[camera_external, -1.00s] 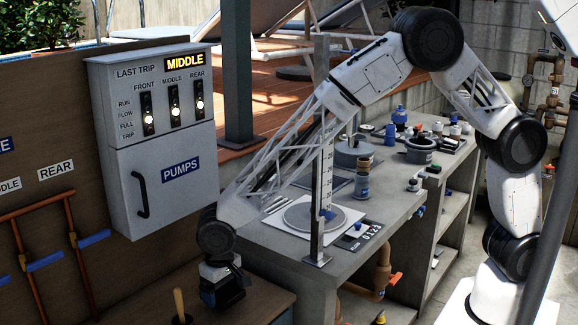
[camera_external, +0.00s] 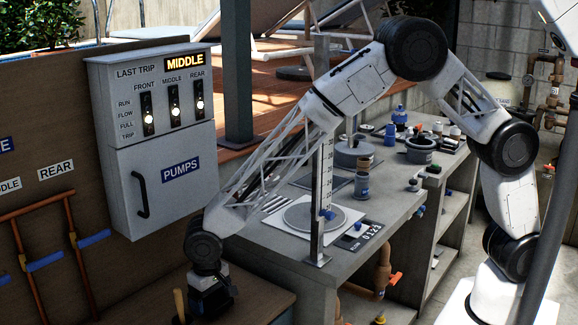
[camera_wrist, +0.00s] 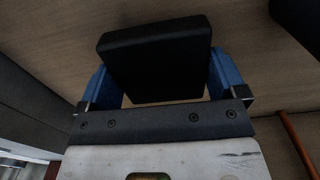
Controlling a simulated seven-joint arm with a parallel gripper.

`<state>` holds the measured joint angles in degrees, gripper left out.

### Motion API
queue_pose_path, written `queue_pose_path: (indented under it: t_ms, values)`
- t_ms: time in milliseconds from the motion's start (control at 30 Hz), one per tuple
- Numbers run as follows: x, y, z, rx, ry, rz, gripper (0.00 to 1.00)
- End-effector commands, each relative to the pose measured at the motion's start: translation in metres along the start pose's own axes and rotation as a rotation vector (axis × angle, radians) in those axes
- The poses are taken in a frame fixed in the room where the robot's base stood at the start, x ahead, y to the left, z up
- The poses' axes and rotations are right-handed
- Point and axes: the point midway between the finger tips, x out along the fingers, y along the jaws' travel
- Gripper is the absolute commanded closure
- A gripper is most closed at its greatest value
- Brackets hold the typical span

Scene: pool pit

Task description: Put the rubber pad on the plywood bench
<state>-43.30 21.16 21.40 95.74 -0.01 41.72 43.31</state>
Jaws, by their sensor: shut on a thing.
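The rubber pad is a black block (camera_wrist: 156,58) between the two blue fingers of my gripper (camera_wrist: 162,85) in the wrist view. The fingers press on its left and right sides. In the external view my gripper (camera_external: 212,303) points down at the lower left, low over the brown wooden bench (camera_external: 150,296), which I take to be the plywood bench. The pad cannot be told apart from the dark gripper there. Whether the pad touches the bench is hidden.
A wooden handle (camera_external: 180,304) stands just left of my gripper. The grey pump cabinet (camera_external: 155,140) hangs on the panel behind. A grey counter (camera_external: 285,250) with a scale plate and a measuring post (camera_external: 322,170) stands to the right. Another black object (camera_wrist: 300,22) shows at the wrist view's upper right.

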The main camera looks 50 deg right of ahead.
Motion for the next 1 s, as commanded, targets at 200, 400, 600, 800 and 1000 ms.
queue_pose_path:
  t_ms: [200,400,600,800,1000]
  values:
    - [0.013,0.000,0.000,0.000,0.001,-0.001,0.39]
    - [0.013,0.000,0.000,0.000,0.001,-0.001,0.39]
    - [0.016,0.000,0.000,0.000,0.000,0.000,0.39]
    - [0.016,0.000,0.000,0.000,0.000,0.000,0.00]
    - [0.015,0.000,0.000,0.000,0.001,-0.001,0.00]
